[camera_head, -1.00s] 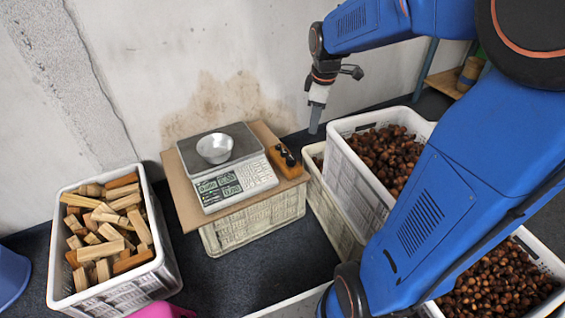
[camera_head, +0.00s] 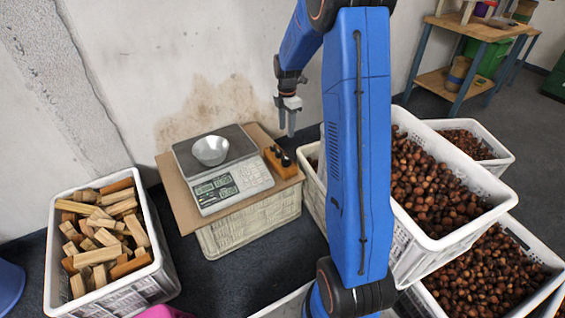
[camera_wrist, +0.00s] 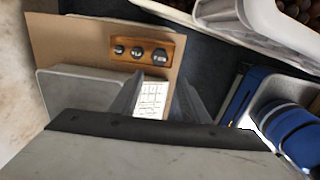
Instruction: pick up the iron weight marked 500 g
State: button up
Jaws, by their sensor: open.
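A wooden block (camera_head: 283,166) with three dark iron weights set in it sits at the right of the board beside the scale. In the wrist view the block (camera_wrist: 140,42) shows the weights in a row by size. The largest weight (camera_wrist: 160,56) is at the right end, but its marking is too small to read for sure. My gripper (camera_head: 287,128) hangs above and behind the block in the head view, fingers down. In the wrist view its two fingers (camera_wrist: 158,92) are apart with nothing between them, below the block in the picture.
The scale (camera_head: 222,190) with a metal bowl (camera_head: 210,150) stands left of the block, on the cardboard-topped crate (camera_head: 245,228). A crate of wood pieces (camera_head: 58,285) is at the left. Crates of chestnuts (camera_head: 455,240) stand at the right. The wall (camera_head: 190,50) is close behind.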

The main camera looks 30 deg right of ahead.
send_over(286, 157)
notch_tip(286, 157, down, 12)
jog(key=shift+s+r, duration=0.15)
jog(key=shift+r, duration=0.05)
jog(key=shift+f, duration=2.85)
grip_shut()
jog(key=shift+r, duration=0.15)
